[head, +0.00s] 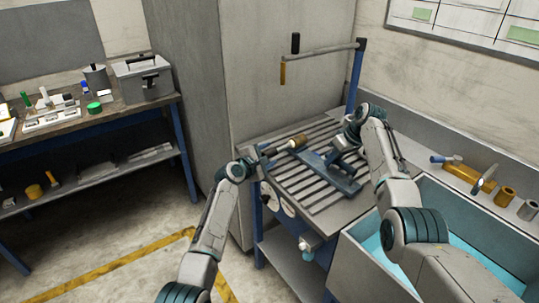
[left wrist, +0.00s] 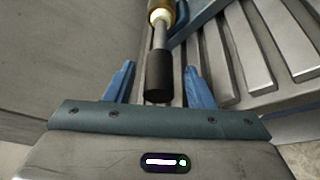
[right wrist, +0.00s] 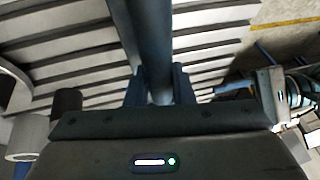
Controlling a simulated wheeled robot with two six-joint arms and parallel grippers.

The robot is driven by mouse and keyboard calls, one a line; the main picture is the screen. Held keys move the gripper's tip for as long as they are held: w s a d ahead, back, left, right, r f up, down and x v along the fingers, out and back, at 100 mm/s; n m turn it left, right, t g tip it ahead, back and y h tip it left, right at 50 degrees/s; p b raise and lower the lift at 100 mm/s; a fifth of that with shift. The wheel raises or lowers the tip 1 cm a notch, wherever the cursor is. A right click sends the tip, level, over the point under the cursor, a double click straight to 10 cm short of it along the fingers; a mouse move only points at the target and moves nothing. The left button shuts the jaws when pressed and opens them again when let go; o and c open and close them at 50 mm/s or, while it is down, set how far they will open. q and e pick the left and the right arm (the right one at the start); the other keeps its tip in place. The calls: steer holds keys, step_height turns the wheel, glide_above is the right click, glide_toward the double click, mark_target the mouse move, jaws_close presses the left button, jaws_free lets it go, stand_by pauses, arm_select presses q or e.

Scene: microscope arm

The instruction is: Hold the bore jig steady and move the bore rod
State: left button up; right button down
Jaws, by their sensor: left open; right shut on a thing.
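The blue bore jig (head: 338,177) lies on the slatted table and has a tan, brass-coloured sleeve (head: 297,142) at its left end. The bore rod (head: 269,152) sticks out of the sleeve to the left. In the left wrist view, the rod's dark grip (left wrist: 159,76) lies between the fingers of my left gripper (left wrist: 160,84), which is open with room on both sides. My right gripper (right wrist: 158,88) is shut on a blue bar of the jig (right wrist: 150,40). In the head view, my right gripper (head: 338,150) hides part of the jig.
The slatted table (head: 325,215) stands beside a grey cabinet (head: 270,60). A blue post with a horizontal arm (head: 325,50) rises behind it. A blue-lined bin (head: 365,243) and a ledge with small parts (head: 468,175) are at the right. A cluttered bench (head: 120,112) is at the left.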

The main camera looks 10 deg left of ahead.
mark_target(277, 151)
arm_select(q)
steer(key=shift+w+d+f, duration=0.1)
steer(key=shift+w+d, duration=0.2)
steer(key=shift+w, duration=0.3)
steer(key=shift+c, duration=0.2)
jaws_close()
steer(key=shift+w+d, duration=1.15)
steer(key=shift+d, duration=0.15)
steer(key=shift+o, duration=0.2)
jaws_free()
steer(key=shift+s+a, duration=0.1)
steer(key=shift+a, duration=0.05)
